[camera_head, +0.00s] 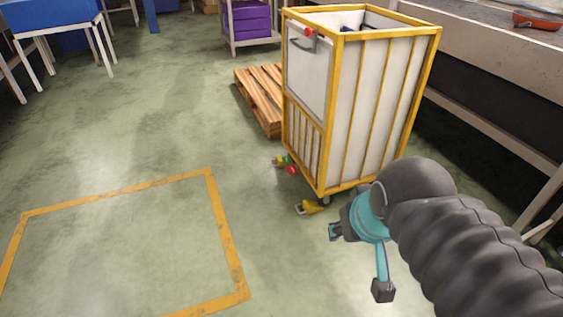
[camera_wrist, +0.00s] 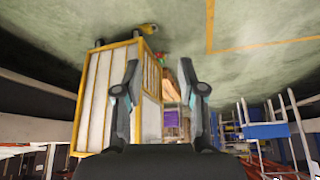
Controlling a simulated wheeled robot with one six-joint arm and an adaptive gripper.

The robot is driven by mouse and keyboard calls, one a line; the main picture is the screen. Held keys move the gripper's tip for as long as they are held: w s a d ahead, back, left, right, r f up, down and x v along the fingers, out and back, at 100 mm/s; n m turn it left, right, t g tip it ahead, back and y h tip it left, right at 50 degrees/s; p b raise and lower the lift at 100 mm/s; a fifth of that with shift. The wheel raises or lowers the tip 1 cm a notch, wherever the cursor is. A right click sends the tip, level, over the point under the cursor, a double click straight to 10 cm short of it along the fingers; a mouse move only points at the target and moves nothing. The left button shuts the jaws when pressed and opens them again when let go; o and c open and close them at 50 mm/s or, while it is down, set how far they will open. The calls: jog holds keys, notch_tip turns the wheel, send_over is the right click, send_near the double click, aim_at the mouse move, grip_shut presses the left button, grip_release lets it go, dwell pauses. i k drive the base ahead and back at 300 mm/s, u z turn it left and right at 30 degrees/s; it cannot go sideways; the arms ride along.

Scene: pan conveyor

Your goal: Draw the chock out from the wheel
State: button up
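A yellow chock (camera_head: 313,207) with a pale loop-like handle on its left lies on the floor at the near bottom corner of the yellow-framed cart (camera_head: 333,110). It is beside a dark caster wheel (camera_head: 325,200); whether they touch is too small to tell. In the wrist view, which looks upside down, the chock (camera_wrist: 149,28) is small near the top, by the cart (camera_wrist: 108,90). My gripper (camera_head: 358,261) is in the air at the right, nearer to me than the chock. The wrist view shows its fingers (camera_wrist: 159,72) wide apart with nothing between them.
Small red, green and yellow parts (camera_head: 287,165) are low at the cart's left side. A wooden pallet (camera_head: 260,98) lies behind it. A conveyor bench (camera_head: 490,55) runs along the right. The floor left of the chock is clear, with a yellow marked square (camera_head: 228,240).

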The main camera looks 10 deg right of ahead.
aim_at(279, 161)
jog(key=u, duration=0.55)
jog(key=k, duration=0.65)
jog(key=u, duration=0.7)
jog(key=i, duration=3.05)
jog(key=z, duration=1.7)
jog(key=i, duration=0.95)
jog(key=z, duration=0.85)
